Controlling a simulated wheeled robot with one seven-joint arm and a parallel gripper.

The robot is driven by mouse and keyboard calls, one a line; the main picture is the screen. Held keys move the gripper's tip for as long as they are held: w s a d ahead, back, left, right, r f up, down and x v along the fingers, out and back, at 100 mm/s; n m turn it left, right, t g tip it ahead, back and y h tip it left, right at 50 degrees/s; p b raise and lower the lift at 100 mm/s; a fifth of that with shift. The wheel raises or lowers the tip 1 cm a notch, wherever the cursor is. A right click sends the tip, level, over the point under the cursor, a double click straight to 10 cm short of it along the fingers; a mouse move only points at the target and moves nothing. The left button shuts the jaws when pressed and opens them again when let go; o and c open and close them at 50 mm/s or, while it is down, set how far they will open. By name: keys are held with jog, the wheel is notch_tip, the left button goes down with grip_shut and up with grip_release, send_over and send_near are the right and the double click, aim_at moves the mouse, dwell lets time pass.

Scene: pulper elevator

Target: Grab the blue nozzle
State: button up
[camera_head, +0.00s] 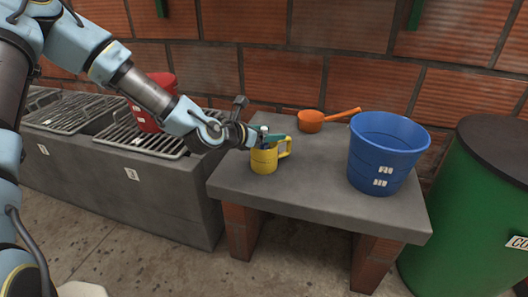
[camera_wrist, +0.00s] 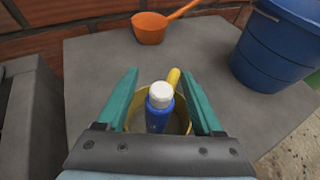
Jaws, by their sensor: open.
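A small blue bottle-like piece with a white cap, likely the blue nozzle (camera_wrist: 157,119), stands roughly upright inside a yellow mug (camera_head: 265,162). In the wrist view the yellow mug (camera_wrist: 174,76) shows its rim and handle around it. My gripper (camera_wrist: 159,74) is open, with one green finger on each side of the blue piece and a gap on both sides. In the head view my gripper (camera_head: 262,139) is at the top of the mug and hides most of the blue piece. Whether the fingers touch the mug cannot be told.
The mug stands on a grey stone table (camera_head: 310,195). An orange ladle (camera_head: 311,120) lies behind it and a blue bucket (camera_head: 387,152) stands to the right. A green barrel (camera_head: 465,220) is beyond the table. A grill counter (camera_head: 120,185) with a red container (camera_head: 150,105) is at left.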

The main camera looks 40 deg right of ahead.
jog(key=shift+d, duration=0.15)
grip_shut()
dwell(0.4)
